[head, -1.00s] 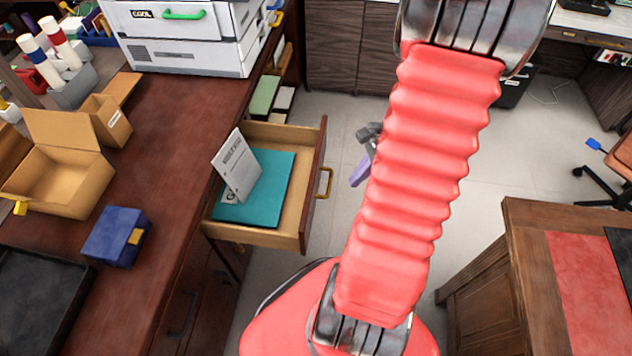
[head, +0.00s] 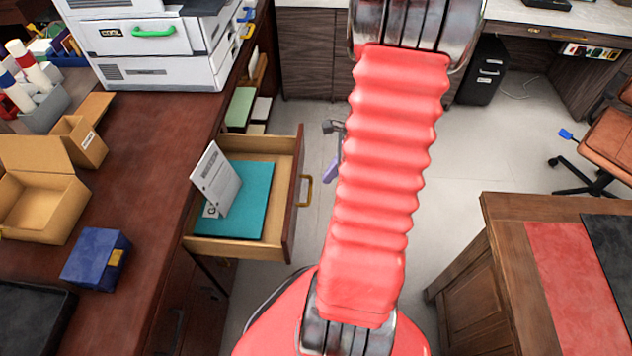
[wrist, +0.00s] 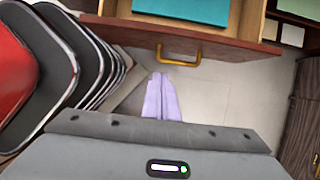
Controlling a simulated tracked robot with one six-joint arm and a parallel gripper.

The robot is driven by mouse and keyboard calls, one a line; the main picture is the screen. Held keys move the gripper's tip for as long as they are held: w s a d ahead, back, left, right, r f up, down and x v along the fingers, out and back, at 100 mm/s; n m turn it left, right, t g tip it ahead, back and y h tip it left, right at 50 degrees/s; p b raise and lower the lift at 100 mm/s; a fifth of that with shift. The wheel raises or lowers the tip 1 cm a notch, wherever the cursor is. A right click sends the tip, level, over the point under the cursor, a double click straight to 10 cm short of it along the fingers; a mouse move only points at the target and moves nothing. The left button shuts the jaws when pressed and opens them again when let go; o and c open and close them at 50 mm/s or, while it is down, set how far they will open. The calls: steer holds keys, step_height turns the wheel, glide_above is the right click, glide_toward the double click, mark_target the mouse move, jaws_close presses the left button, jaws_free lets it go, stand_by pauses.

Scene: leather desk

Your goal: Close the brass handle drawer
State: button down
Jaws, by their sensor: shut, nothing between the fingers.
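The drawer (head: 293,205) with the brass handle (head: 306,191) is pulled out from the left desk in the head view. A teal folder (head: 250,205) and a white printed card or booklet (head: 215,180) lie inside it. My gripper (head: 330,172) is just right of the handle, partly hidden behind my red arm. In the wrist view, my gripper's purple fingers (wrist: 161,84) are together and empty, pointing at the drawer front (wrist: 230,45) slightly short of the brass handle (wrist: 178,62). I see no contact with it.
The left desk (head: 150,150) carries a white printer (head: 150,75), an open cardboard box (head: 40,195) and a blue box (head: 95,258). Another wooden desk (head: 500,225) stands at the right. Bare floor (head: 450,190) lies between them.

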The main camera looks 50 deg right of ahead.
glide_above(308, 202)
steer(key=s+d, duration=0.2)
step_height(308, 202, down, 9)
steer(key=shift+w+a, duration=0.95)
steer(key=shift+a, duration=0.1)
steer(key=shift+w+a, duration=0.35)
steer(key=shift+w, duration=0.15)
